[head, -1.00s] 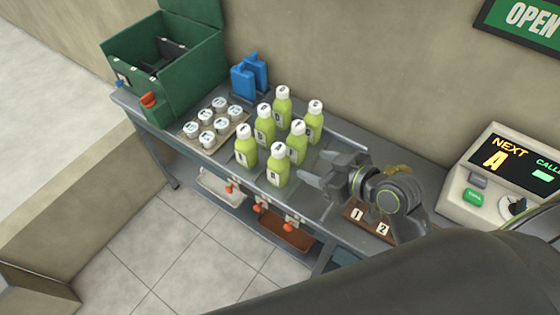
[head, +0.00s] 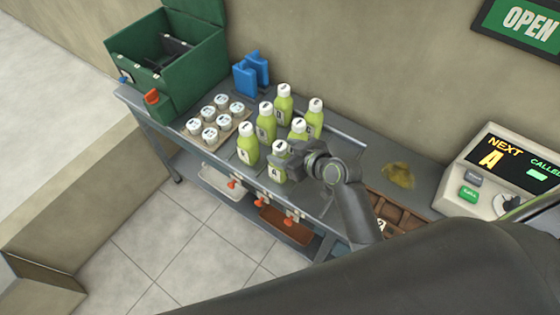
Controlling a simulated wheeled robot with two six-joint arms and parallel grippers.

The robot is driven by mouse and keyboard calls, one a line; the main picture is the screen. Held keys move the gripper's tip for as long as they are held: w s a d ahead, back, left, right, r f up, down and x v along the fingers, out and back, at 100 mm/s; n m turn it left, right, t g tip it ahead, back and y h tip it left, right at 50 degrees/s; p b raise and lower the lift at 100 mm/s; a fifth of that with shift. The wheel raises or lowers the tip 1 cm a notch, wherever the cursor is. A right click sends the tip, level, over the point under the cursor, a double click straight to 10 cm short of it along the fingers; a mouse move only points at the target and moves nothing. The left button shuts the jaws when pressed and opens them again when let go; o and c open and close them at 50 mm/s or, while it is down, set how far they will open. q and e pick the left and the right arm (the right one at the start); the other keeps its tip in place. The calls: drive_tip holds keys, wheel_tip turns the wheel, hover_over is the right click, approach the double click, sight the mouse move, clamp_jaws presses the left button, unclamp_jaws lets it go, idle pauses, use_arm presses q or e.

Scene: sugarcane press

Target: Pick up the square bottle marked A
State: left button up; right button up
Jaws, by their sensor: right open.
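Several square green juice bottles with white caps stand in two rows on the grey counter. The front one of the right row (head: 277,174) has a small white label, too small to read surely. Behind it in that row are a middle bottle (head: 297,134) and a back bottle (head: 315,119). The left row has a front bottle (head: 247,148), a middle one (head: 265,126) and a back one (head: 284,105). I cannot tell which is marked A. My right gripper (head: 283,158) is open at the front right bottle, partly covering it; contact is unclear. My left gripper is not in view.
A display (head: 512,165) reads "NEXT A" at the right. A green machine (head: 170,60), a tray of white-lidded cups (head: 190,131) and a blue object (head: 250,74) stand left. A brown numbered tray (head: 395,215) lies right of my arm. The wall is close behind.

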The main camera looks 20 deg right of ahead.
drive_tip(key=shift+x, duration=1.35)
clamp_jaws()
